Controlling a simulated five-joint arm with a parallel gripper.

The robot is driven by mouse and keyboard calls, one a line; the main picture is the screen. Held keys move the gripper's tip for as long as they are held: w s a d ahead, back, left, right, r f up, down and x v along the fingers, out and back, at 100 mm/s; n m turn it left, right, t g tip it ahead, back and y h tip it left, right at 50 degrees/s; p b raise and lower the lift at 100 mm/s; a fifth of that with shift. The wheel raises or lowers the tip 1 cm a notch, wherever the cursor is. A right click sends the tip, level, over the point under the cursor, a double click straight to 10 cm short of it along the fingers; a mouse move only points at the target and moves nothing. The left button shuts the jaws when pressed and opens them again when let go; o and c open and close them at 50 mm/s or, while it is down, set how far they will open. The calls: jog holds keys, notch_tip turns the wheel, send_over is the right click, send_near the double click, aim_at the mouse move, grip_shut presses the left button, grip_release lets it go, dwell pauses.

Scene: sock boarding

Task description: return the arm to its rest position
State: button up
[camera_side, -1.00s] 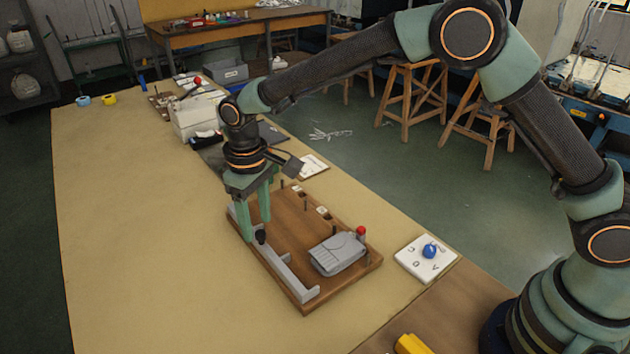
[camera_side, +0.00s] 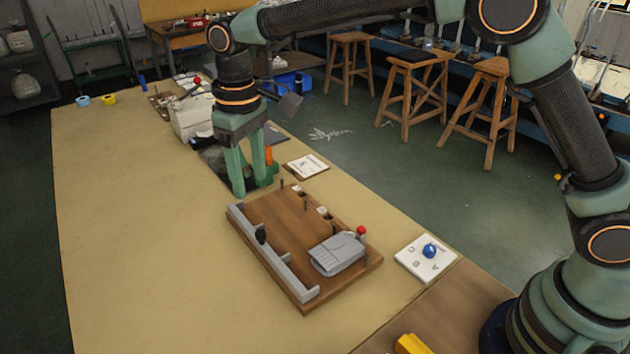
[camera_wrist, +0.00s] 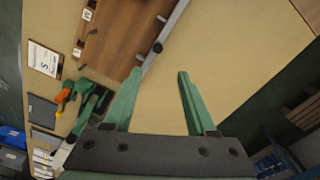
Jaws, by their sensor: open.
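My gripper (camera_side: 252,182) has green fingers that point down. It is open and empty, above the tan table just past the far end of the brown wooden board (camera_side: 280,226). In the wrist view my gripper (camera_wrist: 160,75) shows its two fingers apart with only bare table between them. The board also shows in the wrist view (camera_wrist: 120,35), partly cut off at the top. A grey rail (camera_side: 284,270) runs along the board's left edge, with a small black knob (camera_side: 261,236) at it.
A grey block (camera_side: 337,254) and a red ball-topped peg (camera_side: 361,232) stand on the board. A white card with a blue knob (camera_side: 430,250) lies to its right. A green and orange tool (camera_wrist: 75,100) lies near my gripper.

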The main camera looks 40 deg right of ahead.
jog(key=s+d+r+m+t, duration=0.1)
jog(key=s+d+r, duration=0.25)
jog(key=d, duration=0.35)
jog(key=s+d+r+m+t, duration=0.1)
jog(key=s+d+r+t, duration=0.1)
jog(key=d+r, duration=0.4)
jog(key=s+d+f+m+t, duration=0.2)
jog(key=s+d+f+m, duration=0.1)
jog(key=s+d, duration=0.7)
jog(key=shift+s+d+t, duration=0.3)
jog(key=shift+s+d, duration=0.1)
jog(key=shift+s, duration=0.05)
jog(key=shift+f, duration=0.1)
